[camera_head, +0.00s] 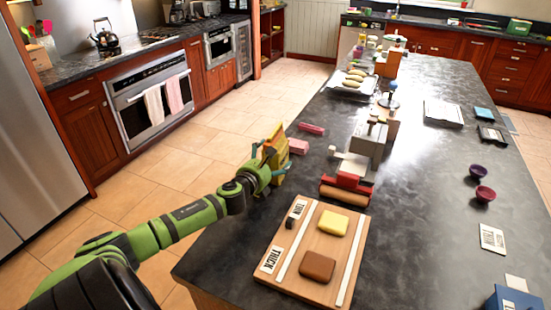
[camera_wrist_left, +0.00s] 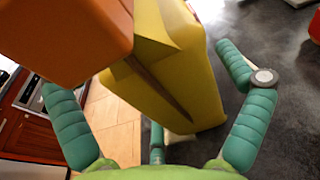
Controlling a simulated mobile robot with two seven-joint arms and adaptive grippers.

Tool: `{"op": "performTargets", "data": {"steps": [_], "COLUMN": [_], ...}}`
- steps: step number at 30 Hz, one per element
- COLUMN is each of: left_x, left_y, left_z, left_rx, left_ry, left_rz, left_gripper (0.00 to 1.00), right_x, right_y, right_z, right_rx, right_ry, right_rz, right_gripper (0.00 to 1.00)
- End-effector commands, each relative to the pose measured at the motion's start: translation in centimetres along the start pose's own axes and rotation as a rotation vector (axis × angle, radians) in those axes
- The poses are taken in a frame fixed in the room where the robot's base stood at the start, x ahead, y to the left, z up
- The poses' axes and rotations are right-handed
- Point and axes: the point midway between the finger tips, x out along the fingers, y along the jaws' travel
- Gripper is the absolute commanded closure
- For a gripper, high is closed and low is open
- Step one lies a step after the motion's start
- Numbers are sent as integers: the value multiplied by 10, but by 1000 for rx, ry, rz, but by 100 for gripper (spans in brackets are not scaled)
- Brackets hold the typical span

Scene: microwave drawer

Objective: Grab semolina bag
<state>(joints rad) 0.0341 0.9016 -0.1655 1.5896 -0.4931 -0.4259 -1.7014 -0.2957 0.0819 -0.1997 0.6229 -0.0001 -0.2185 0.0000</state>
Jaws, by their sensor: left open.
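A yellow bag (camera_head: 279,157) with a folded top stands near the left edge of the dark counter; no label on it is readable. In the left wrist view the yellow bag (camera_wrist_left: 180,90) fills the middle. An orange package (camera_wrist_left: 65,38) is beside it at the upper left. My left gripper (camera_head: 271,163) is at the yellow bag. In the wrist view its teal fingers (camera_wrist_left: 142,78) are spread, one on each side of the bag, with a visible gap on the right. Any contact on the left side is unclear. My right gripper is not in view.
A wooden board (camera_head: 338,253) with a yellow and a brown block lies in front. A red roller (camera_head: 346,190), a grey machine (camera_head: 369,141) and pink blocks (camera_head: 298,146) are right of the bag. The counter's right-hand middle is mostly clear.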

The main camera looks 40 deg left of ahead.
Motion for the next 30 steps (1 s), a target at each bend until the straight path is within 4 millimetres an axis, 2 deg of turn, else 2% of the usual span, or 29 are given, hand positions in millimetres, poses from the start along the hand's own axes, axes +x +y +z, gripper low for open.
{"op": "performTargets", "data": {"steps": [2, 3, 8, 9, 20, 25, 30], "left_x": [0, 0, 0, 0, 0, -2, -4], "left_y": [0, 0, 0, 0, 1, 1, 1], "left_z": [0, 0, 0, 0, 4, 15, 35], "left_rx": [0, 0, 0, 0, 2, 3, 4], "left_ry": [0, 0, 0, 0, -4, -7, -9], "left_rz": [0, 0, 0, 0, 1, 0, -1], "left_gripper": [0, 4, 68, 74, 74, 75, 75], "right_x": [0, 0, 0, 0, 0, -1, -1], "right_y": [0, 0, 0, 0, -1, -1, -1], "right_z": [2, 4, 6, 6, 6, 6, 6], "right_rx": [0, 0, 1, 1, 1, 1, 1], "right_ry": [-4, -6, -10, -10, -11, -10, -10], "right_rz": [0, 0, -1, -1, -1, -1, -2], "right_gripper": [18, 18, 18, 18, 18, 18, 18]}}
